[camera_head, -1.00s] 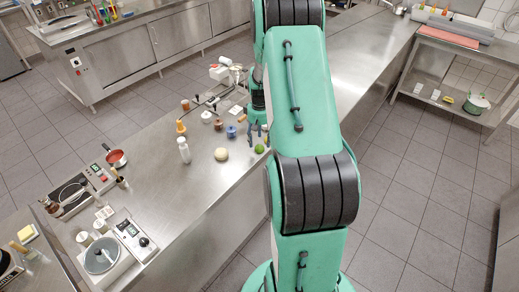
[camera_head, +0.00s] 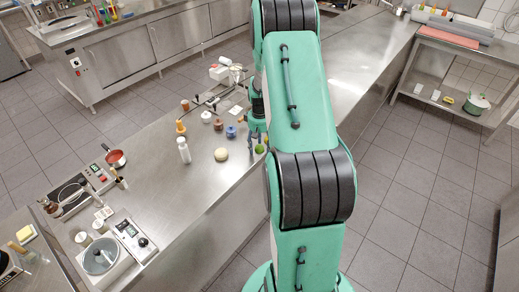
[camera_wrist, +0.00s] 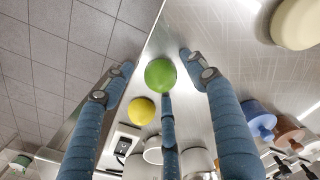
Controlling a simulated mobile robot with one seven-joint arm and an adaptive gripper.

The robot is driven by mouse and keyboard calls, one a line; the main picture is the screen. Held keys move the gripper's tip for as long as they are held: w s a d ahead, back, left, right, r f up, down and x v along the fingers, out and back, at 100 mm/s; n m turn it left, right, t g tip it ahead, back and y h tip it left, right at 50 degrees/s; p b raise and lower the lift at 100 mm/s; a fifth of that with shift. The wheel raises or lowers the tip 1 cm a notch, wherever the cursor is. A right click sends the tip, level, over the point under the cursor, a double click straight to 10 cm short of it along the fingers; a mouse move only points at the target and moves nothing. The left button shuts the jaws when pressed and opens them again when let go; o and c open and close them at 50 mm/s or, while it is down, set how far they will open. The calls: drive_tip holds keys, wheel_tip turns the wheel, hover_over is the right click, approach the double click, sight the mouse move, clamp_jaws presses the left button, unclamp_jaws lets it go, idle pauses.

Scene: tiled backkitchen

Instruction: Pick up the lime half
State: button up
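The lime half (camera_head: 259,149) is a small green round thing on the steel counter, near its right edge. In the wrist view the lime half (camera_wrist: 160,75) sits in the middle, showing a smooth green side; its cut face cannot be made out. My gripper (camera_head: 255,134) points down just above it. In the wrist view my gripper (camera_wrist: 157,66) has three blue fingers spread apart, two at the sides and one below the lime half. The side fingers stand clear of it; whether the lower finger touches it, I cannot tell.
A yellow round fruit (camera_wrist: 141,111) lies close to the lime half. A cream round thing (camera_head: 221,154), a white bottle (camera_head: 184,150) and a blue pot (camera_head: 231,131) stand to the left on the counter. The counter's edge runs close by the lime half.

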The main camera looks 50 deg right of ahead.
sight(260, 147)
drive_tip(key=c, duration=1.1)
drive_tip(key=shift+r, duration=0.1)
drive_tip(key=shift+r, duration=0.45)
drive_tip(key=shift+s+a+r+p, duration=0.15)
drive_tip(key=shift+r, duration=0.5)
drive_tip(key=shift+s+a+r+p, duration=0.1)
drive_tip(key=shift+r+p, duration=0.05)
drive_tip(key=shift+r, duration=0.45)
drive_tip(key=s+a+r, duration=0.1)
drive_tip(key=s+a, duration=0.9)
drive_tip(key=s, duration=0.1)
drive_tip(key=shift+s+a+r+p, duration=0.15)
drive_tip(key=shift+a+r+p, duration=0.05)
drive_tip(key=shift+p, duration=0.2)
